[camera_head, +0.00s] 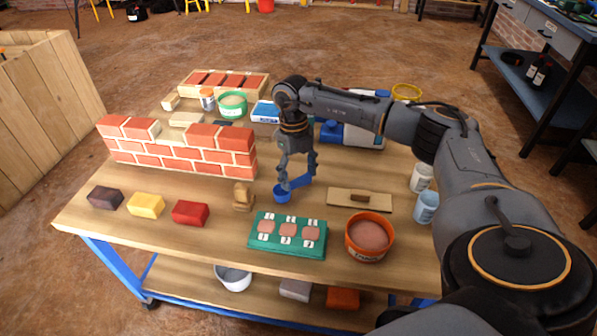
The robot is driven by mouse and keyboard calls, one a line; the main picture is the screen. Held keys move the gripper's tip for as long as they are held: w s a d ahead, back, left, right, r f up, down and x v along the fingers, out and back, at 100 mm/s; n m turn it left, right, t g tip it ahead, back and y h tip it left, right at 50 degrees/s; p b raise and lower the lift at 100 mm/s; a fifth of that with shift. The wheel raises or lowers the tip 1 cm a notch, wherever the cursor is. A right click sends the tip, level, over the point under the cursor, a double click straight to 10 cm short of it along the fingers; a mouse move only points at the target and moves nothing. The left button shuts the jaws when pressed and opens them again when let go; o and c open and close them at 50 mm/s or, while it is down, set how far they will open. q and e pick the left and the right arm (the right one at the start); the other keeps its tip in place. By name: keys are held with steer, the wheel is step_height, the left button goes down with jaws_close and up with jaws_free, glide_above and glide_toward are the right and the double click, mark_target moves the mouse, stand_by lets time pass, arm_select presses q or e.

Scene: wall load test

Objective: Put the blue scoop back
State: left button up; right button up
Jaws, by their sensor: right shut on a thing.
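The blue scoop (283,194) is near the middle of the wooden table (221,241), its cup at the lower left and its handle reaching up to the right. My right gripper (297,180) comes down from above and is shut on the scoop's handle. I cannot tell whether the cup touches the table. An orange tub (369,237) of pinkish material stands to the right front of the scoop. My left gripper is not in view.
A small brick wall (180,150) stands at left. A green numbered tray (287,235) lies in front of the scoop, and a wooden float (360,200) lies to its right. Black, yellow and red blocks (190,212) line the left front. Two cups (426,207) stand near the right edge.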

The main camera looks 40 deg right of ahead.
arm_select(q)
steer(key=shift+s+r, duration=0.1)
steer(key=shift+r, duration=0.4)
arm_select(e)
steer(key=shift+f, duration=0.5)
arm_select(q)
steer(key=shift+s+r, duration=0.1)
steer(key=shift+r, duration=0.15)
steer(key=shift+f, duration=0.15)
arm_select(e)
steer(key=o, duration=1.1)
steer(key=shift+o, duration=0.2)
steer(key=shift+o, duration=0.3)
